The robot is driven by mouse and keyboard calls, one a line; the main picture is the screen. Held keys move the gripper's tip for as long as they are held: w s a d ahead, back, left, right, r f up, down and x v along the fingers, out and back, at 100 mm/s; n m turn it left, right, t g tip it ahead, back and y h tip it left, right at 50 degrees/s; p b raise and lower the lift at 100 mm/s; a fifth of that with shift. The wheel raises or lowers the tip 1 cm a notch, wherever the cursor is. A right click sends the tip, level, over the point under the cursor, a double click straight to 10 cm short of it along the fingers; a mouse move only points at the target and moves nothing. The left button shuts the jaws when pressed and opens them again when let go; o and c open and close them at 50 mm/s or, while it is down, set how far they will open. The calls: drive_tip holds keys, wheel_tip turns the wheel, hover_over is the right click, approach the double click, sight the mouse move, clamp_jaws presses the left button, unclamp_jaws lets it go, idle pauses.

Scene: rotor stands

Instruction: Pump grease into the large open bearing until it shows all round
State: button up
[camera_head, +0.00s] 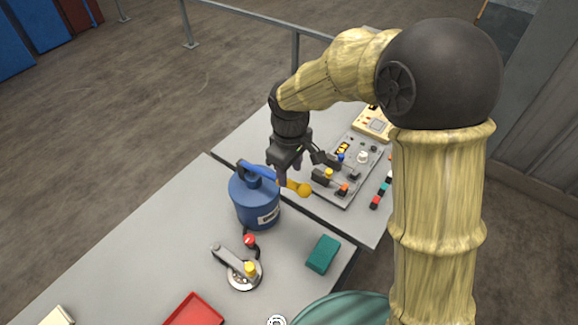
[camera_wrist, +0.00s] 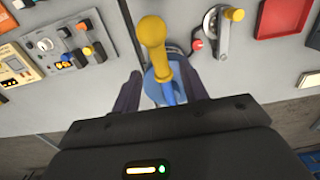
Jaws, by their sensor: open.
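A blue grease pump (camera_head: 256,203) stands on the near grey table, with a blue lever (camera_head: 258,174) ending in a yellow knob (camera_head: 304,189). In the wrist view the yellow knob (camera_wrist: 152,32) and lever rise between my fingers. My gripper (camera_head: 284,172) is open at the lever; whether a finger touches it I cannot tell. A hose with a red end (camera_head: 249,240) reaches a round metal fitting (camera_head: 238,284) with a grey arm and yellow knob. A small metal ring (camera_head: 277,321) is cut off at the bottom edge. I cannot tell which is the large bearing; no grease is visible.
A control panel (camera_head: 345,190) with levers and buttons and a yellow meter (camera_head: 375,123) lie on the far table. A green block (camera_head: 323,254) and red tray (camera_head: 193,313) lie on the near table. Railings (camera_head: 295,60) stand behind.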

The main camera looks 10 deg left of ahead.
sight(290, 181)
drive_tip(key=shift+w+f+b, duration=0.1)
drive_tip(key=shift+f+b, duration=1.3)
drive_tip(key=shift+f, duration=1.3)
drive_tip(key=shift+c, duration=0.4)
drive_tip(key=c, duration=0.7)
drive_tip(key=shift+f, duration=0.1)
